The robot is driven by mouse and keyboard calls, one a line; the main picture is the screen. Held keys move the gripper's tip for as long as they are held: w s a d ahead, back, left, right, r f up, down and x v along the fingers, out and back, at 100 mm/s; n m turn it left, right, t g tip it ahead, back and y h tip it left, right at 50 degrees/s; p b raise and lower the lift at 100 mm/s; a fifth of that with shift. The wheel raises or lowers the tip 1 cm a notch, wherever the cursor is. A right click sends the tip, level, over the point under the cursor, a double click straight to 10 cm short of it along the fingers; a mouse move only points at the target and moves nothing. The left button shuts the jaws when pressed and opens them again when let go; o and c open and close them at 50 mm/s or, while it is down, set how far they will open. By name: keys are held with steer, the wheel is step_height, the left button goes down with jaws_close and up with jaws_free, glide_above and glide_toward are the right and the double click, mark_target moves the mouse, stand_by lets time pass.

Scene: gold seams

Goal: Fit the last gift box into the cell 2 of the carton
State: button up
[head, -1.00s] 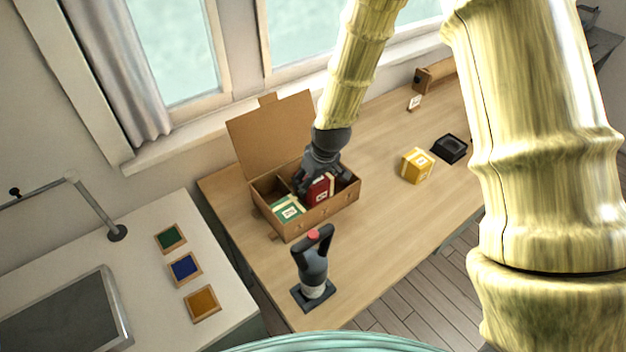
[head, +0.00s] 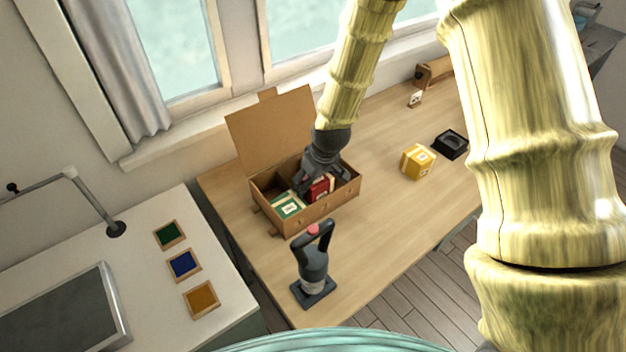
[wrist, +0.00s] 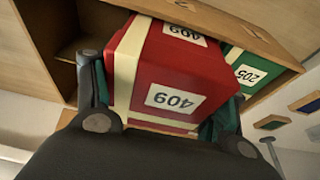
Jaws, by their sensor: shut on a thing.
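My gripper (head: 317,183) is shut on the red gift box (head: 321,187), inside the open carton (head: 318,217). In the wrist view the red box (wrist: 182,72) has a cream band and labels reading 409, with a dark finger on each side. A green gift box (head: 288,205) sits in the carton's front left part. It also shows in the wrist view (wrist: 246,70), label 205, right beside the red box. Whether the red box touches the carton floor is hidden.
A yellow box (head: 416,162) and a black tray (head: 450,144) stand on the table to the right. A dark handled tool (head: 314,267) stands in front of the carton. The carton's raised lid (head: 272,132) is behind it. Coloured tiles (head: 184,265) lie on the left counter.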

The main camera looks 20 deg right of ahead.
steer(key=o, duration=1.5)
steer(key=shift+o, duration=0.3)
steer(key=shift+r, duration=0.1)
steer(key=shift+r+p, duration=2.85)
steer(key=shift+r, duration=1.05)
